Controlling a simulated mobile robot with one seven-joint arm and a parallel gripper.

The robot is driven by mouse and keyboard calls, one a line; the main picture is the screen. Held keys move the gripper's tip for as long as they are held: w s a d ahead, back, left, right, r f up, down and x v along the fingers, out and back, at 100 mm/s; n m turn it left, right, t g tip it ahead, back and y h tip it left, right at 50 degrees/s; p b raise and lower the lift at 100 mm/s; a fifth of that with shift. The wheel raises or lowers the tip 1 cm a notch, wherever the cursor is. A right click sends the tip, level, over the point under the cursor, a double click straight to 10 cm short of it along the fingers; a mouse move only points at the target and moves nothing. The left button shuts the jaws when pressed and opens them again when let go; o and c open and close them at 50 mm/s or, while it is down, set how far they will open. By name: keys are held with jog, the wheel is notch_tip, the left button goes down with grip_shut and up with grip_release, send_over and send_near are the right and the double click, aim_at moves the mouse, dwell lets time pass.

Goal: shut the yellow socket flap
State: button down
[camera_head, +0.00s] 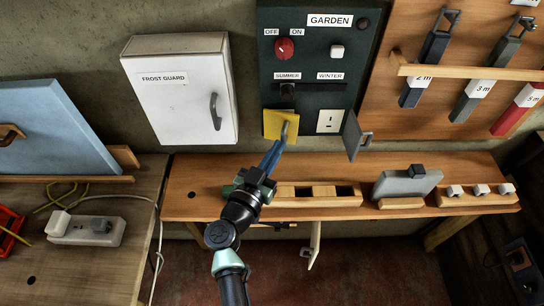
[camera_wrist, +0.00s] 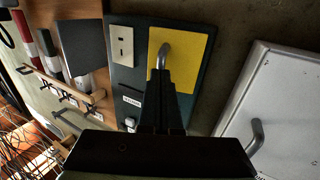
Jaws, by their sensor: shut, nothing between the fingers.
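The yellow socket flap (camera_head: 272,122) is at the lower left of the dark green GARDEN panel and covers the socket place there. It looks flat or nearly flat against the panel; I cannot tell if it is flush. It has a grey bar handle (camera_head: 285,131). In the wrist view the yellow flap (camera_wrist: 197,62) fills the upper middle, with its bent handle (camera_wrist: 166,49) just beyond my fingertips. My gripper (camera_head: 279,146) is shut and empty, its blue fingers pointing up at the handle. I cannot tell whether they touch it.
A white socket (camera_head: 329,121) sits right of the yellow flap, with a grey flap (camera_head: 353,136) standing open beside it. A white FROST GUARD box (camera_head: 178,92) is at left. Below is a wooden shelf (camera_head: 460,208) with blocks and a grey plate (camera_head: 405,183).

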jog(key=d+p, duration=0.1)
jog(key=p, duration=0.1)
jog(key=d+n+y+p, duration=0.1)
jog(key=shift+w+r+t+p, duration=0.2)
jog(key=shift+w+t+p, duration=0.2)
jog(key=shift+f, duration=0.2)
